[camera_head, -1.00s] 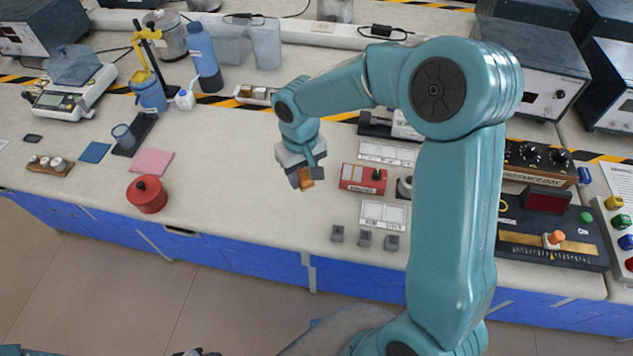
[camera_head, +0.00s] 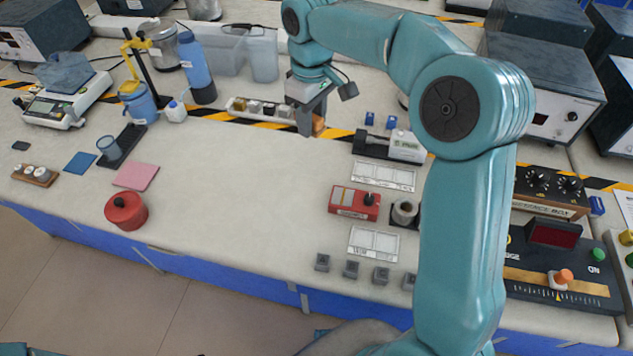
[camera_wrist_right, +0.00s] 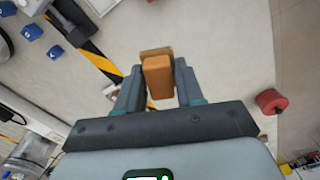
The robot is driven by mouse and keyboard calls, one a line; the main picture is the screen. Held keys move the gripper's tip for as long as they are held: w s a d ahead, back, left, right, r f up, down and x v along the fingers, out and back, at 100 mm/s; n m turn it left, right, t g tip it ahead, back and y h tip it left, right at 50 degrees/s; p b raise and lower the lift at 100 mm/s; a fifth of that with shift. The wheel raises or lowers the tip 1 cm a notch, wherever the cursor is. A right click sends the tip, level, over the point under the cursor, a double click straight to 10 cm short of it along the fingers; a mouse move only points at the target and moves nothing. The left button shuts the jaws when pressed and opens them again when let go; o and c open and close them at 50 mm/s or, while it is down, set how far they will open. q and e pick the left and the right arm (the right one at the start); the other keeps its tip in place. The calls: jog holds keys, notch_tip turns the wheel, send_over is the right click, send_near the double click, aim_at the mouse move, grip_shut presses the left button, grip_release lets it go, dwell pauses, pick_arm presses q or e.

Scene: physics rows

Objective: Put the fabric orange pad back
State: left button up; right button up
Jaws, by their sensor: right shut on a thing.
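My right gripper (camera_head: 309,125) is over the back middle of the bench, near the yellow-and-black tape. It is shut on a small orange block-like pad (camera_head: 319,126), mostly hidden by the fingers in the head view. In the right wrist view the orange pad (camera_wrist_right: 158,78) sits between the two dark fingers of my right gripper (camera_wrist_right: 157,88), and its far end sticks out past the tips. The pad appears to be held above the bench; the exact gap cannot be told. My left gripper is not in view.
A narrow tray of small blocks (camera_head: 240,104) lies just left of the right gripper. A black-and-white device (camera_head: 400,145) stands to its right. Blue (camera_head: 81,162) and pink (camera_head: 136,176) flat pads and a red pot (camera_head: 126,211) lie left. The bench middle is clear.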

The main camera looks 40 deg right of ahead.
send_over(311, 187)
notch_tip(311, 187, down, 14)
jog(key=shift+a+f+b, duration=0.1)
jog(key=shift+f+b, duration=0.05)
jog(key=shift+b, duration=0.2)
notch_tip(311, 187, down, 5)
jog(key=shift+w+r, duration=0.1)
jog(key=shift+f, duration=0.2)
jog(key=o, duration=1.1)
jog(key=shift+r, duration=0.4)
notch_tip(311, 187, up, 12)
jog(key=shift+f, duration=0.15)
